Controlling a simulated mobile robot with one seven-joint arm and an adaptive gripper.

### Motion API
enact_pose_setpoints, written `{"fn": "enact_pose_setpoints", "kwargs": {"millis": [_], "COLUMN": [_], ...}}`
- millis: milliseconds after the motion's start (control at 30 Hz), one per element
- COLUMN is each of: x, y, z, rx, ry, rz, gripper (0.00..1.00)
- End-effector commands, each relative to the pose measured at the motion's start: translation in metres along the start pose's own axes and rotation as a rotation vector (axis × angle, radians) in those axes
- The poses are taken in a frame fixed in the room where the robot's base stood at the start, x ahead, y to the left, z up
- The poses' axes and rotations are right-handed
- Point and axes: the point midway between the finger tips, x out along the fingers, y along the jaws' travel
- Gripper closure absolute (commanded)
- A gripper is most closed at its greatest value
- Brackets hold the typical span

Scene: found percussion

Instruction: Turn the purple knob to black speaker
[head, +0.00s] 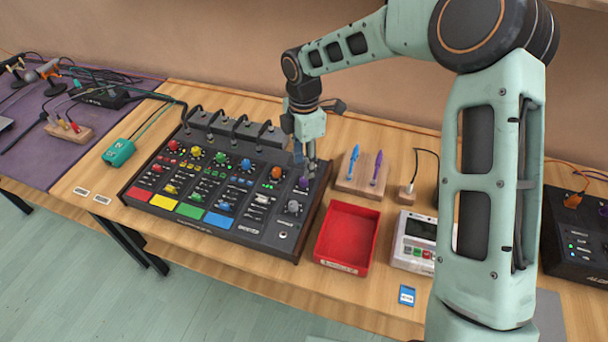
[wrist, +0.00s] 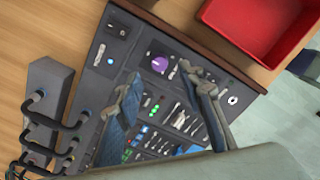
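The purple knob (head: 304,183) is near the right edge of the dark mixer panel (head: 262,235). In the wrist view the purple knob (wrist: 159,63) shows between and beyond the two fingertips, with a pale mark on it. My gripper (head: 305,165) points down just above the knob in the head view. In the wrist view my gripper (wrist: 159,74) has its fingers spread apart, with nothing held. I see no contact with the knob. The markings around the knob are too small to read, so I cannot tell which is a black speaker.
Red, yellow, green, blue and orange (head: 276,174) knobs line the same panel, and a grey knob (head: 293,207) lies in front. Black cables arch behind. A red tray (head: 347,236) and a wooden block with two pens (head: 358,185) stand to the right.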

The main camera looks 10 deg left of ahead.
Motion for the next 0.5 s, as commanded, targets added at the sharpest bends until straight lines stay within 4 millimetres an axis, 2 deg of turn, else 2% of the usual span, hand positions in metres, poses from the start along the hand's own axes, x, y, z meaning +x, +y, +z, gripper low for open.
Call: {"fn": "enact_pose_setpoints", "kwargs": {"millis": [33,200,333,500], "x": [0.011,0.038,0.050,0.056], "y": [-0.001,0.000,0.000,0.000], "z": [-0.001,0.000,0.000,0.000], "rx": [-0.001,0.000,0.001,0.001], "ry": [0.001,0.000,0.000,-0.001], "rz": [-0.004,-0.001,0.000,0.001], "gripper": [0.65,0.65,0.65,0.65]}}
